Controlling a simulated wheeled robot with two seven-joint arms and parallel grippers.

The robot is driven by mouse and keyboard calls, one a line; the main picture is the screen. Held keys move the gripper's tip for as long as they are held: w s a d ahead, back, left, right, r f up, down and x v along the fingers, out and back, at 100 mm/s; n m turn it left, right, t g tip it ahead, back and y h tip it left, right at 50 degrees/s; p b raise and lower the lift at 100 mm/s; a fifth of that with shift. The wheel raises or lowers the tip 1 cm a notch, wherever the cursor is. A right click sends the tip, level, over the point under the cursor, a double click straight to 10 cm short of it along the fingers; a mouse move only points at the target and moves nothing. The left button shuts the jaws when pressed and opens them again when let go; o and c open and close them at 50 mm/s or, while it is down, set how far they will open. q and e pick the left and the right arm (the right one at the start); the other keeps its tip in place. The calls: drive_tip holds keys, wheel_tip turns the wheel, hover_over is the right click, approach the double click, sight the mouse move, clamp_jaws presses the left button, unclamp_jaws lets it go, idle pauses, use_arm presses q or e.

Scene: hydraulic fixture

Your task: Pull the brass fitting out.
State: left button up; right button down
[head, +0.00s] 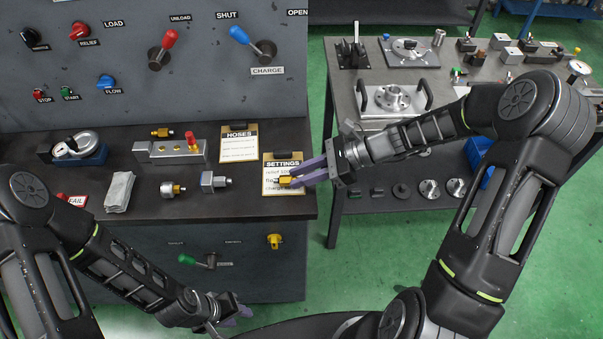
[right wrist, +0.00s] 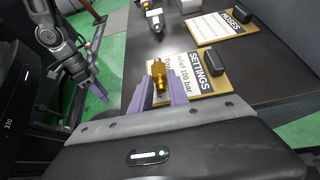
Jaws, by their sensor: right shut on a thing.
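My right gripper (head: 304,175) is shut on a small brass fitting (head: 287,181) and holds it over the SETTINGS clipboard. In the right wrist view the brass fitting (right wrist: 160,77) stands out between the two purple fingers (right wrist: 163,93). Another brass fitting (head: 162,132) sits at the steel manifold block (head: 178,151) on the bench. My left gripper (head: 236,311) hangs low in front of the bench, away from these things; its finger gap is too small to judge. It also shows in the right wrist view (right wrist: 97,90).
The bench (head: 240,207) carries the SETTINGS clipboard (head: 280,163), a HOSES clipboard (head: 238,148), a brass-and-steel gauge part (head: 172,188), a steel connector (head: 214,182) and a grey cloth (head: 119,191). Levers line the panel behind. A second table (head: 345,105) with parts stands right.

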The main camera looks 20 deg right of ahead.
drive_tip(key=shift+f, duration=0.25)
drive_tip(key=c, duration=1.2)
unclamp_jaws()
drive_tip(key=shift+b+v, duration=0.75)
drive_tip(key=shift+v, duration=3.2)
